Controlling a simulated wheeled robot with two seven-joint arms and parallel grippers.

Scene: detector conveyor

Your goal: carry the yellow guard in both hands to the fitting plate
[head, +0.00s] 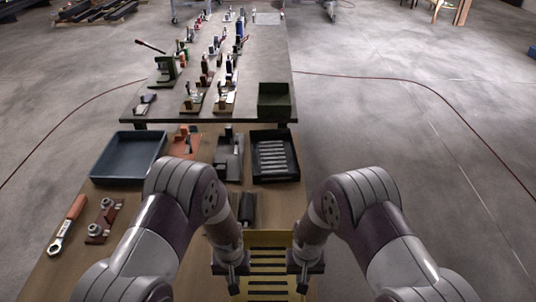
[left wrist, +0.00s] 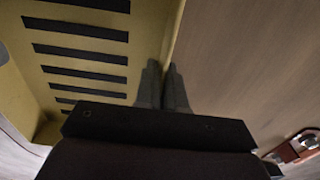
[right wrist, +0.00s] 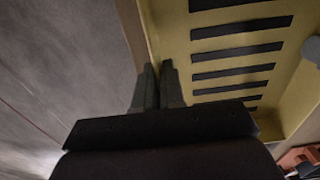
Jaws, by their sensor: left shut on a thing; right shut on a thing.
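The yellow guard (head: 268,238), a panel with a row of dark slots, is at the bottom middle of the head view, between my two hands. My left gripper (head: 233,284) is shut on its left edge; the left wrist view shows the fingers (left wrist: 163,88) pinching the guard's rim (left wrist: 150,30). My right gripper (head: 303,282) is shut on the opposite edge; the right wrist view shows its fingers (right wrist: 158,88) on the rim (right wrist: 172,25). I cannot tell for sure which item is the fitting plate. The guard's lower end runs near the frame's bottom edge.
A blue tray (head: 98,165) and a dark bin with metal strips (head: 290,176) stand ahead, with a dark grey fixture (head: 229,170) between them. A long bench (head: 262,50) with several small devices extends beyond.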

